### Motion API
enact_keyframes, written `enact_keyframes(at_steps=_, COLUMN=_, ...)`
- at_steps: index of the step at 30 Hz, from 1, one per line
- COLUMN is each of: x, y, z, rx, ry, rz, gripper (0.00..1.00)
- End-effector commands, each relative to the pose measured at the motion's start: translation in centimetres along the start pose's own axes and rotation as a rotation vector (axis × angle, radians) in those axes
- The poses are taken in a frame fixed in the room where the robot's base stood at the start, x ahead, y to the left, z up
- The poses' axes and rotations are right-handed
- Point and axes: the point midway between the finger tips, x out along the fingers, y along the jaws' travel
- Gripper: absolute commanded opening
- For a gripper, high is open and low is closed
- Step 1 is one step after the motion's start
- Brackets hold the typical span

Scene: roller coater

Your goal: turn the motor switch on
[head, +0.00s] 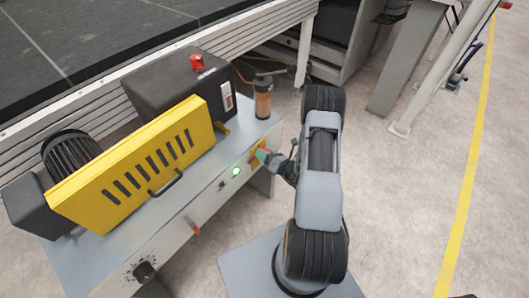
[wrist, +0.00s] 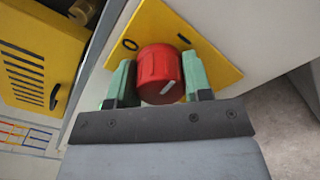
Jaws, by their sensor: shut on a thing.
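The motor switch is a red round knob (wrist: 160,68) on a yellow plate (wrist: 217,66) with a ring mark at upper left and a short bar mark at upper right. A white line on the knob's near face slants up to the right. My gripper (wrist: 158,76) has its green fingers on both sides of the knob and is shut on it. In the head view my gripper (head: 263,154) is at the yellow plate (head: 256,161) on the machine's front panel, and the knob is mostly hidden there.
A lit green lamp (head: 236,171) is left of the plate. A red-tipped lever (head: 192,227) and a black dial (head: 144,271) sit further along the panel. A yellow slotted guard (head: 135,165) and a red button (head: 197,62) are above. The floor at right is clear.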

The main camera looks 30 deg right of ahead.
Motion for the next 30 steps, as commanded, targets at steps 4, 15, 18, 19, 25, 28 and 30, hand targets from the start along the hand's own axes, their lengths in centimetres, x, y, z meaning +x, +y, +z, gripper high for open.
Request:
enact_keyframes(at_steps=4, x=0.02, y=-0.02, z=0.28, rx=0.077, ry=-0.005, rz=-0.001, gripper=0.22)
enact_keyframes(at_steps=15, x=0.03, y=-0.1, z=0.28, rx=0.176, ry=-0.006, rz=-0.001, gripper=0.22)
enact_keyframes(at_steps=18, x=0.03, y=-0.11, z=0.28, rx=0.183, ry=-0.007, rz=0.0, gripper=0.22)
enact_keyframes(at_steps=19, x=0.03, y=-0.12, z=0.28, rx=0.184, ry=-0.007, rz=0.0, gripper=0.22)
enact_keyframes(at_steps=25, x=0.03, y=-0.12, z=0.28, rx=0.185, ry=-0.007, rz=0.0, gripper=0.22)
enact_keyframes(at_steps=28, x=0.03, y=-0.12, z=0.28, rx=0.185, ry=-0.007, rz=0.0, gripper=0.22)
enact_keyframes(at_steps=30, x=0.03, y=-0.12, z=0.28, rx=0.185, ry=-0.007, rz=0.0, gripper=0.49)
